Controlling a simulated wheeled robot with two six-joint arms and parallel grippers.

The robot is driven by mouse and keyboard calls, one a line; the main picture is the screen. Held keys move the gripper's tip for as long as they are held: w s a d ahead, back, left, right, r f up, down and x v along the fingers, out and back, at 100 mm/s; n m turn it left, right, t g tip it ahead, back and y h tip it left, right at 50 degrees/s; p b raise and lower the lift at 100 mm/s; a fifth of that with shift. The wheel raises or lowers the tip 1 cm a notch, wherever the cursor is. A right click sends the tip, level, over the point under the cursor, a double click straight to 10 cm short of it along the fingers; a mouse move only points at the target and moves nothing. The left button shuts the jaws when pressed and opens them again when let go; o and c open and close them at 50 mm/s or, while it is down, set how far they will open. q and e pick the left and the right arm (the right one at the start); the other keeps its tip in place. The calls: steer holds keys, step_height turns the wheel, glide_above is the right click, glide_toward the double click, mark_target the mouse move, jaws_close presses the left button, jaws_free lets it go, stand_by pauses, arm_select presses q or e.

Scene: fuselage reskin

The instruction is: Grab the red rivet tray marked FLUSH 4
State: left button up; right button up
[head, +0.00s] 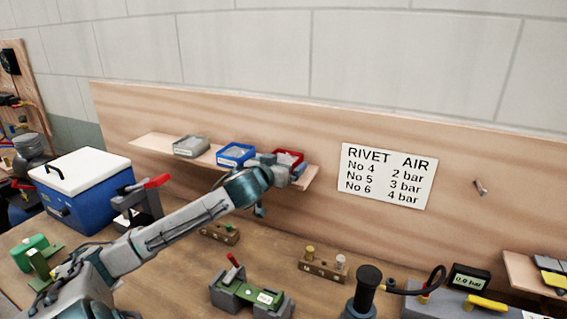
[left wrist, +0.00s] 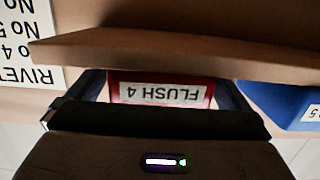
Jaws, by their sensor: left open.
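The red rivet tray (head: 291,154) sits at the right end of the wooden wall shelf (head: 152,143), partly hidden behind my left gripper (head: 286,171). In the left wrist view the red tray (left wrist: 117,90) shows its white label, upside down, reading FLUSH 4. The dark fingers of my left gripper (left wrist: 160,88) are open, one at each side of the tray's front. I cannot tell if either finger touches it. My right gripper is not in view.
A blue tray (head: 236,154) stands close beside the red one, and a grey tray (head: 191,146) further left. The blue tray (left wrist: 290,104) lies just outside one finger. A RIVET AIR sign (head: 388,175) hangs to the right. Below, the bench holds a blue cooler (head: 80,190) and tools.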

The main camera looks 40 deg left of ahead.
arm_select(q)
steer(key=shift+c, duration=0.4)
steer(key=c, duration=1)
